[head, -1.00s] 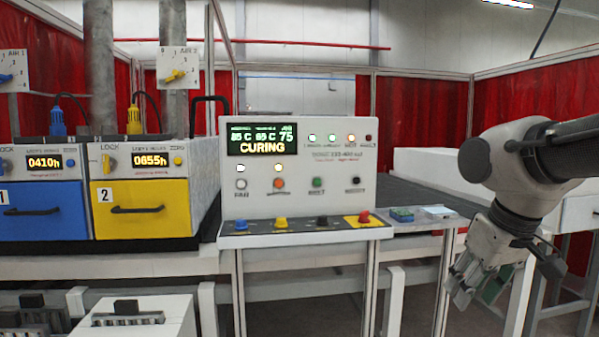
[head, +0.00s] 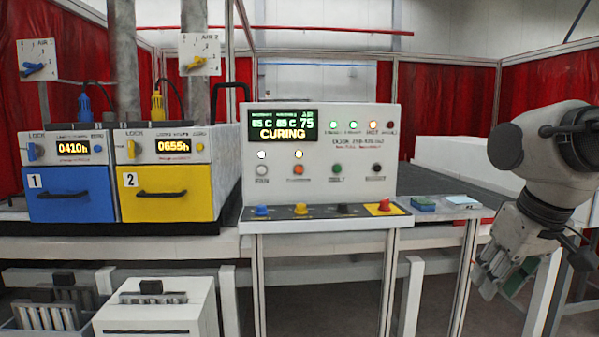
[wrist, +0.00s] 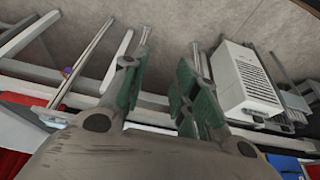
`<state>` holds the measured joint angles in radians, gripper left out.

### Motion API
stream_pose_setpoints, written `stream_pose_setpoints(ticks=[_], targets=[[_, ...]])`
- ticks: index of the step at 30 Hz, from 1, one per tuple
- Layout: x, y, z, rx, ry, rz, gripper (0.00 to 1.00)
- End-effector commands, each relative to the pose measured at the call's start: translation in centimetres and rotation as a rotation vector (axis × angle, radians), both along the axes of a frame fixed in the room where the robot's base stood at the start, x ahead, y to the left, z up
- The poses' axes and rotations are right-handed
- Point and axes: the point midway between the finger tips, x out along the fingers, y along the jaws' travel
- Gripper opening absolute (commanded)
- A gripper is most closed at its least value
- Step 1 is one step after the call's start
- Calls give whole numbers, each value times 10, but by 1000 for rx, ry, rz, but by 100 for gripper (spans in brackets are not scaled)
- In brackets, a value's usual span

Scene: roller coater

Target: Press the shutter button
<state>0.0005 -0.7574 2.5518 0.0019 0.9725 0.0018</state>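The control panel (head: 360,187) stands mid-picture in the head view, its display reading CURING. Its face has a row of small buttons: white (head: 262,170), orange (head: 298,170), green (head: 337,169) and black (head: 376,168). On the ledge below are larger knobs: blue (head: 262,211), yellow (head: 300,209), black (head: 342,209) and red on a yellow plate (head: 384,205). The labels are mostly too blurred to tell which is the shutter button. My gripper (head: 488,277) hangs to the right of the panel, apart from it, pointing down. The wrist view shows its fingers (wrist: 168,50) spread and empty.
A blue drawer (head: 70,194) and a yellow drawer (head: 170,194) sit left of the panel. A small side shelf (head: 446,213) with a blue-green block (head: 423,203) lies between panel and gripper. Below are a white cabinet (head: 158,308) and frame legs.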

Motion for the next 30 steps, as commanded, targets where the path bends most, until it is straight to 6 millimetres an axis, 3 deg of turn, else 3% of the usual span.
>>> stream_pose_setpoints(ticks=[1,3,4,30], targets=[[0,0,0,0,0,0,14],[0,0,0,0,0,0,2],[0,0,0,0,0,0,0],[0,0,0,0,0,0,0]])
